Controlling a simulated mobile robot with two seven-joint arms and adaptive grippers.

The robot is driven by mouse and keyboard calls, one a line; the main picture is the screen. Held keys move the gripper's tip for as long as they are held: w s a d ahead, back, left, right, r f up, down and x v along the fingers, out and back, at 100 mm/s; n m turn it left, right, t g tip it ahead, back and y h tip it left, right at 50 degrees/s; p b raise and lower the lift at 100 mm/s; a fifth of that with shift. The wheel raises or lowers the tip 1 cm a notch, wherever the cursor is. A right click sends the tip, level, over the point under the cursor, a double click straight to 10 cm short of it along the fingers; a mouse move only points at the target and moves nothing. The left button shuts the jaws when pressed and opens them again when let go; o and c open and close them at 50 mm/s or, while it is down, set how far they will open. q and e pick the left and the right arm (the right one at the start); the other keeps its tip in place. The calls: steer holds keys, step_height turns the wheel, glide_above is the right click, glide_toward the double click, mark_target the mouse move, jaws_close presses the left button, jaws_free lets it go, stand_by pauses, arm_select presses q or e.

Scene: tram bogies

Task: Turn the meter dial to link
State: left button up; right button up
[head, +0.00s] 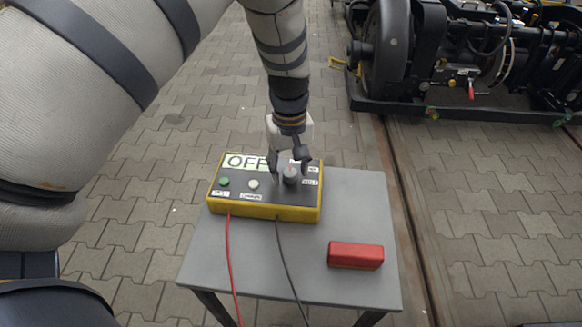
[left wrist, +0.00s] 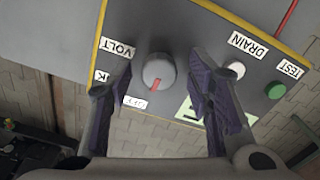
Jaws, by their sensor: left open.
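The meter (head: 265,213) is a yellow box with a dark top, standing on a grey table; its display reads OFF. Its dial (head: 291,175) is a round grey knob at the right of the panel. In the left wrist view the dial (left wrist: 159,72) has a red mark pointing toward the OFF label (left wrist: 134,102). The VOLT label (left wrist: 117,48) is at upper left, and a label ending in K (left wrist: 101,75) is partly hidden by a finger. My left gripper (head: 288,168) is open, its fingers on either side of the dial with visible gaps. My right gripper is not in view.
A green button (head: 225,182) and a white button (head: 253,184) are on the panel's left. Red and black leads hang off the front. A red block (head: 355,255) lies on the grey table (head: 290,285). Bogie machinery (head: 450,60) stands behind at right.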

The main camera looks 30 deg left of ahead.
arm_select(q)
jaws_close()
steer(key=shift+m, duration=0.3)
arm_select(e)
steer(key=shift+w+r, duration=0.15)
arm_select(q)
steer(key=m+p, duration=0.1)
steer(key=m, duration=0.2)
steer(key=shift+m, duration=0.3)
steer(key=shift+m+p, duration=0.35)
steer(key=shift+m, duration=1.85)
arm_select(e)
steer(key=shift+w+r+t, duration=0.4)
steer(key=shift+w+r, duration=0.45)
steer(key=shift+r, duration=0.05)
arm_select(q)
steer(key=shift+f, duration=0.1)
